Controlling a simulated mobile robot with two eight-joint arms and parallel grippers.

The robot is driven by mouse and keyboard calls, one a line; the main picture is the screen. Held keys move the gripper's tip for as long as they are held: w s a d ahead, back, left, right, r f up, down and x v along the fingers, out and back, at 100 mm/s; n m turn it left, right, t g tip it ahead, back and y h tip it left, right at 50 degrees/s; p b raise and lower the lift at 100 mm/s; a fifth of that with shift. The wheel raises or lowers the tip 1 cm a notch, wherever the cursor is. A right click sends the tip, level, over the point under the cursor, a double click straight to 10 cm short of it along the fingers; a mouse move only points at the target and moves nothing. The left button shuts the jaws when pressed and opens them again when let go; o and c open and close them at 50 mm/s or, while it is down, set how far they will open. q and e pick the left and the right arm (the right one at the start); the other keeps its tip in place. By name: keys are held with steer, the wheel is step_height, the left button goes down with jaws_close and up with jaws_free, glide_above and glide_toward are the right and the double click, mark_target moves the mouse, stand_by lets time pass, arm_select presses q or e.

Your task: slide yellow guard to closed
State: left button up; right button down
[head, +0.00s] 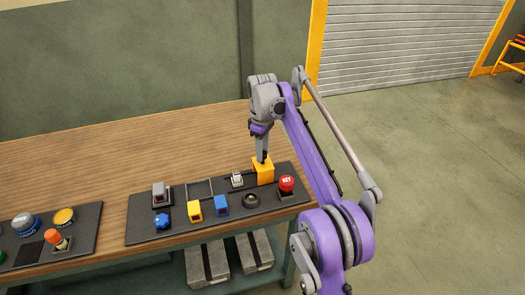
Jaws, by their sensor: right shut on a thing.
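The yellow guard (264,174) is an orange-yellow block at the back right of the dark control panel (178,232). It stands just to the right of a small grey switch (237,180) and does not cover it. My right gripper (262,158) comes down from above and is shut on the guard's top. The fingertips partly hide the guard's upper edge. My left gripper is out of view.
A black knob (250,200), yellow slider (195,211), blue slider (221,205) and blue knob (162,221) sit along the panel. The wooden table (120,150) is clear behind it.

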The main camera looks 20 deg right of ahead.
steer(key=a+p, duration=0.1)
steer(key=a, duration=0.8)
steer(key=shift+s+a+p, duration=0.1)
steer(key=shift+s+p, duration=0.05)
steer(key=shift+p, duration=0.25)
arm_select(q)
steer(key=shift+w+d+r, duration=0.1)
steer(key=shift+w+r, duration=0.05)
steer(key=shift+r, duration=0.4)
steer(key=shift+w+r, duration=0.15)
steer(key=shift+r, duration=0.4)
arm_select(e)
steer(key=shift+a, duration=0.1)
steer(key=c, duration=0.5)
jaws_free()
steer(key=shift+a, duration=0.15)
steer(key=shift+r, duration=0.3)
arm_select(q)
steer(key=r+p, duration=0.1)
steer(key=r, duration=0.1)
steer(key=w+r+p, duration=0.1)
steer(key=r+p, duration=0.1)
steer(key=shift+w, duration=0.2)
arm_select(e)
step_height(320, 180, up, 10)
steer(key=shift+r, duration=0.1)
